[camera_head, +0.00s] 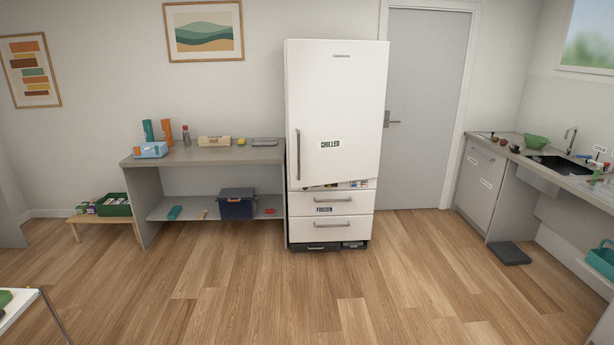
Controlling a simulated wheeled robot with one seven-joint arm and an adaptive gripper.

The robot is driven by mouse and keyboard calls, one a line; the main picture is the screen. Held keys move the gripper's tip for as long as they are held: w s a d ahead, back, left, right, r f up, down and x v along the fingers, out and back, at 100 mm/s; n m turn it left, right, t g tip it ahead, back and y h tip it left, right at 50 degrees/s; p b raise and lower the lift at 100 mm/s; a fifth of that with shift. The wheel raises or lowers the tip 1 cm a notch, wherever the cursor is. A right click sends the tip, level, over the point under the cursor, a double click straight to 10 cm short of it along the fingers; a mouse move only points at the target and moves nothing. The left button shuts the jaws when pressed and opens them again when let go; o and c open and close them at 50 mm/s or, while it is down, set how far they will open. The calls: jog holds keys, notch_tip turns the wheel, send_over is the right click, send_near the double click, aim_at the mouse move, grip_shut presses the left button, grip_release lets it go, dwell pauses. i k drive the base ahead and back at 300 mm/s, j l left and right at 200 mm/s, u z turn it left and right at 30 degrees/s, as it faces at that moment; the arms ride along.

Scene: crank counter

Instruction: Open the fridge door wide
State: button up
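The white fridge (331,228) stands against the back wall, between a grey shelf counter and a grey room door. Its tall upper door (340,100) bears the label "CHILLED". A long vertical grey handle (298,155) is on the door's left side. The door's lower edge slants, and small coloured items (358,184) show below it at the right, so it looks slightly ajar. How far it stands open is hard to tell. Two drawers with horizontal handles are below, the upper one (332,202) labelled "FROZEN". My gripper is not in view.
The grey shelf counter (205,156) stands close on the fridge's left, with small objects on it. A low bench (105,219) is further left. A sink counter (505,153) is at right, with a dark mat (503,253) beside it. The wooden floor before the fridge is clear.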

aim_at(336, 90)
jog(key=i+u, duration=0.2)
jog(key=i, duration=0.5)
jog(key=i+u, duration=0.2)
jog(key=i, duration=0.45)
jog(key=i+l+u, duration=0.25)
jog(key=i, duration=0.4)
jog(key=i+j+z, duration=0.2)
jog(key=i, duration=0.3)
jog(key=i+j+z, duration=0.25)
jog(key=i, duration=0.2)
jog(key=i+j+z, duration=0.2)
jog(key=i, duration=0.25)
jog(key=i+j+z, duration=0.7)
jog(key=j, duration=0.25)
jog(key=i+j+z, duration=0.1)
jog(key=j+z, duration=0.15)
jog(key=j, duration=0.1)
